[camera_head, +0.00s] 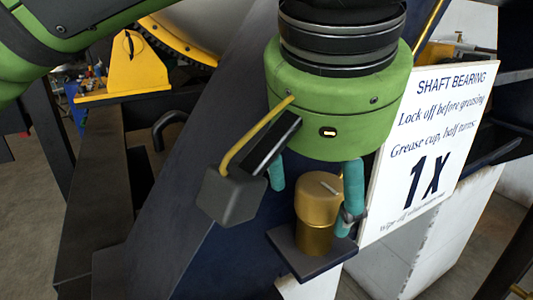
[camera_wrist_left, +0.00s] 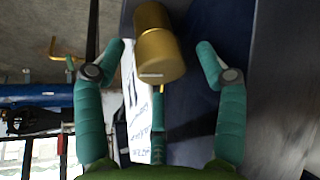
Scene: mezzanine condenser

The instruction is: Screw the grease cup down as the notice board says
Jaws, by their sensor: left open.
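The brass grease cup (camera_head: 318,205) stands upright on a small dark bracket plate (camera_head: 283,250). Its domed cap has a short pale mark on top, which also shows on the cup in the left wrist view (camera_wrist_left: 160,50). My left gripper (camera_head: 312,203) is above the cup with its teal fingers open, one on each side. In the left wrist view the fingers (camera_wrist_left: 163,52) are apart, with gaps to the cup. The white notice board (camera_head: 435,135) reads "SHAFT BEARING", "Lock off before greasing", "Grease cup, half turns: 1 X"; its bottom line about wiping off is partly unreadable. My right gripper is not in view.
A large dark blue sloping beam (camera_head: 215,135) runs beside the cup. The notice board stands close on the cup's right. A yellow bearing block (camera_head: 138,65) and a dark curved handle (camera_head: 170,125) are at the left. White pillars (camera_head: 440,235) stand behind the board.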

